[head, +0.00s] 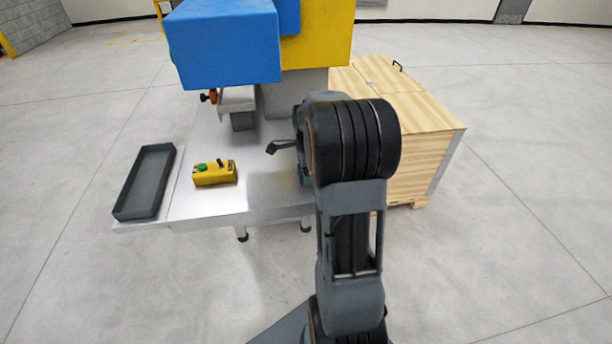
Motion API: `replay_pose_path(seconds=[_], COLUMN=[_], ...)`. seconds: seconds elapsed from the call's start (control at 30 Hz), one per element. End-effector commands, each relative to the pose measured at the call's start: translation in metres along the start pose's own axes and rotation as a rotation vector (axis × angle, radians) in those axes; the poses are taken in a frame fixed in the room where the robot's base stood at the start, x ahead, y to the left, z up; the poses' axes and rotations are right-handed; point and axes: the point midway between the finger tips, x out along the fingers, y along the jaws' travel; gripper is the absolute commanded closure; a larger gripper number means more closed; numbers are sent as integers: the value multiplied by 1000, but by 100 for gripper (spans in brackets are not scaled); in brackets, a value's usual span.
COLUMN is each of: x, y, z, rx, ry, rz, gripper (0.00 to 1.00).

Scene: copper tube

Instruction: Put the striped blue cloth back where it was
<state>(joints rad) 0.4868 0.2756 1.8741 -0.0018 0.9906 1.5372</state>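I do not see a striped blue cloth in the head view. My arm stands in front of the right part of the metal table (205,208) and hides part of it. A dark tip that looks like part of my gripper (284,146) pokes out to the left of the arm, over the table. The rest of the gripper is hidden behind the arm, so I cannot tell whether it is open or holds anything.
A blue and yellow machine (222,45) stands at the back of the table. A yellow control box (214,173) with a green button sits at the front left. An empty-looking dark tray (145,183) is at the left edge. A wooden crate (425,150) stands right. Surrounding floor is clear.

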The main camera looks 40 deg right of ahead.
Motion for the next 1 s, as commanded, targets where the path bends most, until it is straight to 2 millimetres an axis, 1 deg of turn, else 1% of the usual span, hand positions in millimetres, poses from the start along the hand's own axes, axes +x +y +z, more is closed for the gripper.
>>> replay_pose_path(seconds=[0.03, 0.1, 0.2, 0.47, 0.6, 0.63, 0.87, 0.9, 1.0], x=[7, 13, 18, 19, 23, 22, 21, 21, 21], y=[0, 0, 0, 0, 0, 0, 0, 0, 0], z=[0, 1, 1, 1, 1, 1, 1, 1, 1], rx=[-1, -1, -1, -1, -2, -2, -2, -2, -2], ry=[0, 0, 0, 0, 0, 0, 0, 0, 0], rz=[4, 2, 0, 0, 0, 0, 0, 0, 0], gripper=[48, 48, 48, 48, 48, 24, 2, 1, 1])
